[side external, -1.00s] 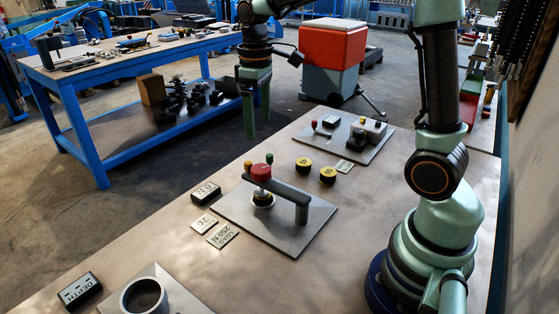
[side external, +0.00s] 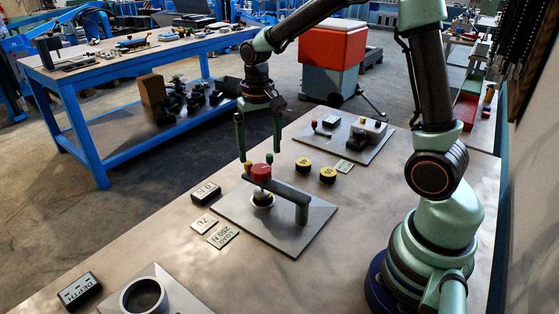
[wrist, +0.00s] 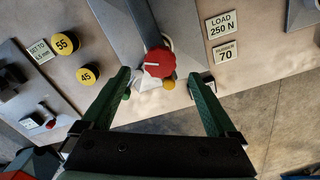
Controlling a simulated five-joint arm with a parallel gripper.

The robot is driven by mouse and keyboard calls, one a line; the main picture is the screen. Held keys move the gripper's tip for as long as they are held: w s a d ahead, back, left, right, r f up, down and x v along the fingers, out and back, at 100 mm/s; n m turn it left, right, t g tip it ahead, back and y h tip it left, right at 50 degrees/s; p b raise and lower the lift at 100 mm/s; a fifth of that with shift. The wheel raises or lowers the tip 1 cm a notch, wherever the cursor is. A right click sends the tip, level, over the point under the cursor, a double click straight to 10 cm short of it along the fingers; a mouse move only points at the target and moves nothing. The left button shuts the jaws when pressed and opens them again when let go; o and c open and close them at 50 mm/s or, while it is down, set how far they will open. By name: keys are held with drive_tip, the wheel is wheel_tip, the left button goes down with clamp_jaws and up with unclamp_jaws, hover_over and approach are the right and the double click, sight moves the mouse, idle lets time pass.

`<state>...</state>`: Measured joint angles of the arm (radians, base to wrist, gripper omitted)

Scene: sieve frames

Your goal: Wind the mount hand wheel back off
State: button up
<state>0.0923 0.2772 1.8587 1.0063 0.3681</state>
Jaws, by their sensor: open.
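The red hand wheel (side external: 261,172) sits on the end of the dark arm of the mount (side external: 290,192), above a grey base plate (side external: 310,222). In the wrist view the wheel (wrist: 159,62) shows a pale line on its top. A yellow knob (side external: 247,166) and a green knob (side external: 269,158) stand close by it. My gripper (side external: 260,155) is open and empty, its green fingers pointing down just above and behind the wheel. In the wrist view the wheel lies between and slightly ahead of the fingertips (wrist: 160,76). I see no contact.
Yellow-topped weights (side external: 303,164) and another plate with a device (side external: 345,135) stand behind. Labels (side external: 222,236) and a small black block (side external: 206,193) lie left of the mount. A ring on a plate (side external: 144,298) and a depth display (side external: 80,290) are at the front left.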

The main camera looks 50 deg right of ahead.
sight(261, 169)
drive_tip(key=shift+f, duration=2.4)
drive_tip(key=c, duration=1.4)
